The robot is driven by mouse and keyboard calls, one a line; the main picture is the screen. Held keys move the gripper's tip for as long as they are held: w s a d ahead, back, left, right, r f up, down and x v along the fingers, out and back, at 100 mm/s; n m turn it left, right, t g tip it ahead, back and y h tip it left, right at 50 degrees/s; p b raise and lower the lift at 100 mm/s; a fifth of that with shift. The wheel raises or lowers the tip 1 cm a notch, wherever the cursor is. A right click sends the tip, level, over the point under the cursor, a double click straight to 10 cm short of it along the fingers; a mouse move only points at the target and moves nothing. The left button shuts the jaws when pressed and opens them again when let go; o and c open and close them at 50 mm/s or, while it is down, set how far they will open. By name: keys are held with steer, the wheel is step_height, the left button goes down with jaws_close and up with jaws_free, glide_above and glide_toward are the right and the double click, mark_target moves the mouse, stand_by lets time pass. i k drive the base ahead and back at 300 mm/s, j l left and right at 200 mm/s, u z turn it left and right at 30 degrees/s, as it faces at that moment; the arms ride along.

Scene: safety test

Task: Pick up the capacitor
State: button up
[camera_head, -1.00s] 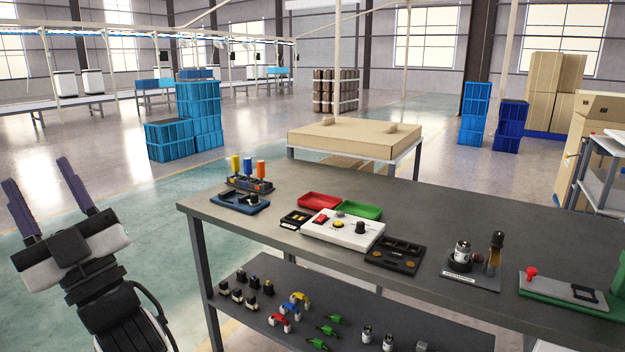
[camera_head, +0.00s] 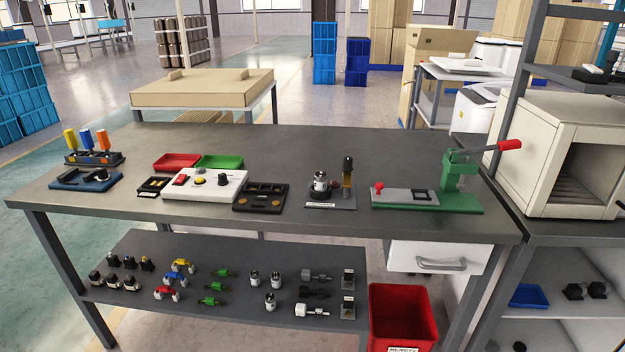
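Several small silver-and-black cylinders that look like capacitors (camera_head: 271,301) stand on the lower shelf, right of the green parts. A similar silver can (camera_head: 320,182) stands on a dark base plate on the table top, beside a dark post with a tan lower part. I cannot tell for certain which of these is the task's capacitor. My gripper is not in view now.
The grey workbench (camera_head: 130,220) holds a white button panel (camera_head: 205,185), red tray (camera_head: 177,162), green tray (camera_head: 222,162) and green lever press (camera_head: 460,185). A red bin (camera_head: 402,315) stands under its right end. A white box-shaped machine (camera_head: 560,150) is at right.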

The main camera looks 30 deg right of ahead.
mark_target(320, 178)
steer(key=i+j, duration=0.25)
steer(key=i, duration=0.25)
steer(key=i+z, duration=0.1)
steer(key=z, duration=2)
